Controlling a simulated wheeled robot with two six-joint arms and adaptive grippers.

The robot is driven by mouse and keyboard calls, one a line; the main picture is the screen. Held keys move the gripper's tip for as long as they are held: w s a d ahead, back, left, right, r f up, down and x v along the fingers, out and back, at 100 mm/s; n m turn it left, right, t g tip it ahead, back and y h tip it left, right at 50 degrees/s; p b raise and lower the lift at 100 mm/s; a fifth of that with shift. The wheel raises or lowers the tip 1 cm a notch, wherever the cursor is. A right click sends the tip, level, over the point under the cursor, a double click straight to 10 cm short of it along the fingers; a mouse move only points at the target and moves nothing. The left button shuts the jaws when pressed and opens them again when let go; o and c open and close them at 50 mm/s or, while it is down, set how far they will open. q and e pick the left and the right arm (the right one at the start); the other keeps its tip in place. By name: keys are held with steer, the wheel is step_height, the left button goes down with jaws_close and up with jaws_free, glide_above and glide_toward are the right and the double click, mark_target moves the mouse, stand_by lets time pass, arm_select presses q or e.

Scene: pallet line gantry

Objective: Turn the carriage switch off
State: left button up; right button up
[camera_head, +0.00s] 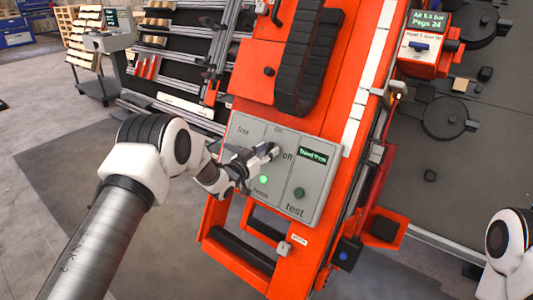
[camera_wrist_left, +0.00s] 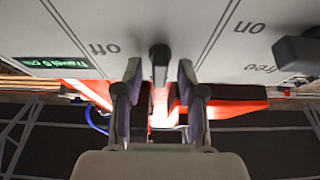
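The grey control panel (camera_head: 320,180) sits on the orange carriage, with the printed words "free", "on", "off" and "test". The carriage switch, a dark stubby lever (camera_wrist_left: 159,62), shows in the left wrist view between the upside-down "off" and "on" labels. I cannot tell which way it is set. My left gripper (camera_head: 268,154) is at the panel beside the "off" label and hides the lever in the head view. In the left wrist view the left gripper (camera_wrist_left: 159,88) is open, with one finger on each side of the lever and gaps visible. My right gripper is out of view.
A second dark knob (camera_wrist_left: 300,50) is near the "free" label. An orange pegs-counter box (camera_head: 430,45) stands at upper right.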

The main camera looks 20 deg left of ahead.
arm_select(q)
jaws_close()
steer(key=shift+d+n+y, duration=0.1)
steer(key=shift+n+y, duration=0.2)
steer(key=shift+n, duration=0.3)
steer(key=n+y+p, duration=0.1)
steer(key=n, duration=0.1)
steer(key=n+y, duration=0.1)
steer(key=n, duration=0.2)
steer(key=shift+r+y+p, duration=0.15)
steer(key=shift+y+p, duration=0.25)
steer(key=n+y+p, duration=0.1)
steer(key=n, duration=0.2)
steer(key=n+y+p, duration=0.1)
steer(key=n, duration=0.1)
steer(key=shift+n+y, duration=0.4)
steer(key=n+g+y+p, duration=0.1)
steer(key=n, duration=0.2)
steer(key=n+g+y+p, duration=0.1)
steer(key=n, duration=0.2)
steer(key=shift+g, duration=0.3)
steer(key=shift+n+g+y+p, duration=0.3)
steer(key=shift+n+g+p, duration=0.35)
steer(key=shift+n, duration=0.95)
